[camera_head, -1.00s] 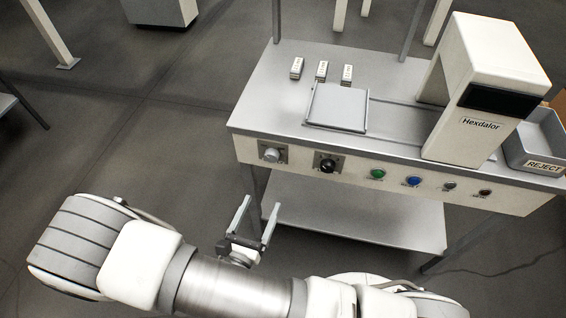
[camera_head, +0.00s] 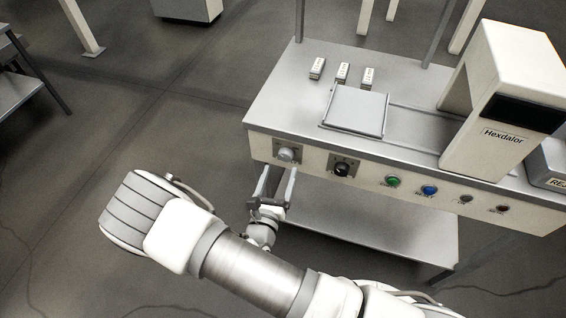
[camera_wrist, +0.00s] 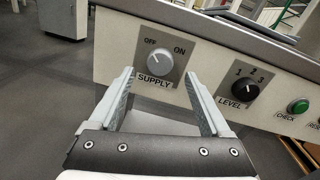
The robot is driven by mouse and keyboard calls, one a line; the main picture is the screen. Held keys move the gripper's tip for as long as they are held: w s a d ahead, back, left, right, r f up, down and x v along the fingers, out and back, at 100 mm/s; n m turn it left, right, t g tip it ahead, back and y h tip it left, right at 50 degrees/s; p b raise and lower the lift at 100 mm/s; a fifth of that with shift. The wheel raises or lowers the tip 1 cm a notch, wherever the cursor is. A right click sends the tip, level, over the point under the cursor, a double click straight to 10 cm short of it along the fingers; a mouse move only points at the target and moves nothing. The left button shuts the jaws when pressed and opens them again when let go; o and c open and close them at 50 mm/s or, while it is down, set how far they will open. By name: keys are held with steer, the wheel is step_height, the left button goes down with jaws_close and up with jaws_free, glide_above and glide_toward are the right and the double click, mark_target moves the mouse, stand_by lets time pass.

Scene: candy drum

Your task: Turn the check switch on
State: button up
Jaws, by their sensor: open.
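The green CHECK button (camera_head: 392,181) is on the front panel of the machine, right of the two knobs; in the wrist view it is at the right edge (camera_wrist: 298,105). The grey SUPPLY knob (camera_head: 286,155) is marked OFF and ON; in the wrist view (camera_wrist: 160,62) its pointer mark seems turned to the upper left, toward OFF. My gripper (camera_head: 278,173) is open and empty, with its fingers pointing at the panel. In the wrist view the fingertips (camera_wrist: 158,77) stand on either side of and slightly below the SUPPLY knob, apart from it.
A black LEVEL knob (camera_head: 341,168) sits between the SUPPLY knob and the green button. A blue button (camera_head: 429,190) and two small dark fittings are further right. A lower shelf (camera_head: 370,229) lies under the panel. Open floor (camera_head: 70,190) is at left.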

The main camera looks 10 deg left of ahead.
mark_target(285, 158)
steer(key=shift+w, duration=2.15)
steer(key=shift+c, duration=0.3)
jaws_close()
